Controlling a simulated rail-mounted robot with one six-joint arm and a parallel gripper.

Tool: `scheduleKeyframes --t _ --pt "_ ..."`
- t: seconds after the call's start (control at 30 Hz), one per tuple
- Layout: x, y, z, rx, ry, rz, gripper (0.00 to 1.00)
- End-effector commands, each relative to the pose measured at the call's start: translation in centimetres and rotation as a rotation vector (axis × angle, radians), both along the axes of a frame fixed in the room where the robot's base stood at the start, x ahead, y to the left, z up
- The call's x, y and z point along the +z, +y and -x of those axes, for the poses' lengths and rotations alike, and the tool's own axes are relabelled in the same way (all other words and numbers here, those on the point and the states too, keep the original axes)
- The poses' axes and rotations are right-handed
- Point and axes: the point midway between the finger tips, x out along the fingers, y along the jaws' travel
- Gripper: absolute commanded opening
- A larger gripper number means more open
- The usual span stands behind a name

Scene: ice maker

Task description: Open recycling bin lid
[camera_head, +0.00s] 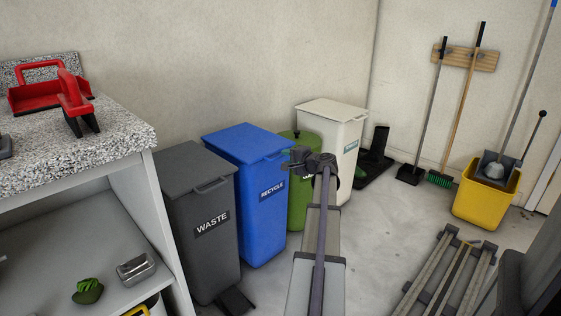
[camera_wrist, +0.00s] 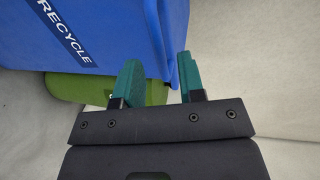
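The blue recycling bin (camera_head: 263,210), labelled RECYCLE, stands upright between a grey bin and a green bin. Its blue lid (camera_head: 243,138) is down, with a handle at the front edge. My gripper (camera_head: 291,158) is at the right front corner of the lid. In the wrist view the blue bin (camera_wrist: 110,30) fills the upper left. My gripper (camera_wrist: 158,72) is open there, its two teal fingers apart, with a blue edge of the bin or lid reaching between them. I cannot tell whether a finger touches it.
A grey WASTE bin (camera_head: 205,230) stands at left, a green bin (camera_head: 299,205) and a white bin (camera_head: 342,145) at right. A counter (camera_head: 90,140) is at far left. A yellow mop bucket (camera_head: 487,195) and a folded ladder (camera_head: 450,275) are at right. Open floor lies between.

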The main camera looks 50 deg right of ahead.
Motion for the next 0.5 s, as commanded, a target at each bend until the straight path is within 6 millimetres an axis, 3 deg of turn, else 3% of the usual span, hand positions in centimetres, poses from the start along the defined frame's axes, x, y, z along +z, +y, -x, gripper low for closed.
scheduleKeyframes --t 0.1,0.2,0.5 --pt "-0.7 -0.5 -2.4 0.001 0.000 0.001 0.36" --pt "-0.9 -0.6 -3.5 0.000 0.000 0.000 0.36" --pt "-0.8 -0.5 -3.9 0.000 0.000 0.000 0.35"
